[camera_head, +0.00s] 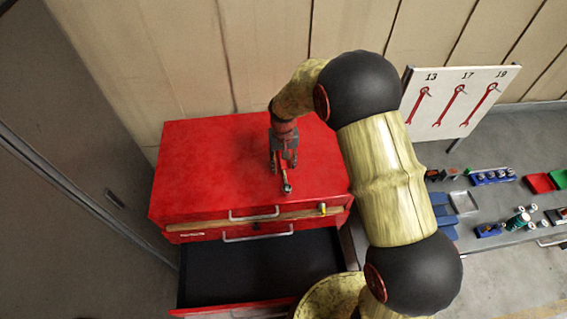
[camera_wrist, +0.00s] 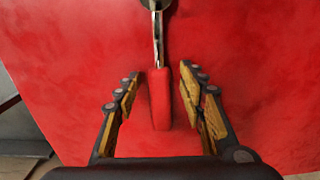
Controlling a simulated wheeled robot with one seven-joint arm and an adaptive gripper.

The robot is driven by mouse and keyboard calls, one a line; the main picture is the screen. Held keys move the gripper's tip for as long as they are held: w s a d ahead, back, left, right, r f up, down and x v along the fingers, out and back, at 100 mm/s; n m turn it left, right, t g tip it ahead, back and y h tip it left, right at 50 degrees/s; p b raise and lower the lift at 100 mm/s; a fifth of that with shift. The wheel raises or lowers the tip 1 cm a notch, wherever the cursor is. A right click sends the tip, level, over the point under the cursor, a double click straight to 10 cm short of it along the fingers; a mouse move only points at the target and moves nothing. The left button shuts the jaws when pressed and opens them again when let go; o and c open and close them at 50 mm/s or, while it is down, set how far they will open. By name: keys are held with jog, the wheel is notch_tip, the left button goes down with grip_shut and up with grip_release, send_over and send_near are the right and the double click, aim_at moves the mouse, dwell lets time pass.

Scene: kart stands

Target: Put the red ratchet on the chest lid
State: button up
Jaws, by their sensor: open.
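The red ratchet (camera_wrist: 160,98) lies on the red chest lid (camera_wrist: 80,50) in the wrist view. Its red handle is between my fingers, and its metal shaft and head point away toward the top edge. My gripper (camera_wrist: 158,92) is open, with a gap on each side of the handle. In the head view my gripper (camera_head: 284,168) is low over the chest lid (camera_head: 210,165), and the ratchet's metal head (camera_head: 287,188) shows just in front of it. The handle is mostly hidden there by the gripper.
An open drawer (camera_head: 255,270) juts from the chest's front. A bench (camera_head: 500,240) to the right carries blue trays (camera_head: 492,177), a red and green bin (camera_head: 540,183) and small parts. A white board (camera_head: 457,100) with wrench pictures stands behind it. The lid's left side is clear.

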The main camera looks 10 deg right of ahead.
jog(key=shift+r, duration=0.1)
notch_tip(320, 180, up, 12)
notch_tip(320, 180, up, 8)
jog(key=t, duration=0.1)
send_over(284, 165)
jog(key=s+d, duration=0.3)
jog(key=s+d+r+t, duration=0.2)
jog(key=s+d+r, duration=0.2)
jog(key=s+r, duration=0.45)
jog(key=s+d+r+t, duration=0.1)
jog(key=s+d, duration=0.1)
jog(key=s, duration=0.6)
jog(key=s+d+r+t, duration=0.1)
jog(key=s+d+r, duration=0.1)
jog(key=s, duration=0.7)
jog(key=shift+d+r+t+b, duration=0.2)
jog(key=shift+d+t+b, duration=0.05)
jog(key=shift+t+b, duration=0.1)
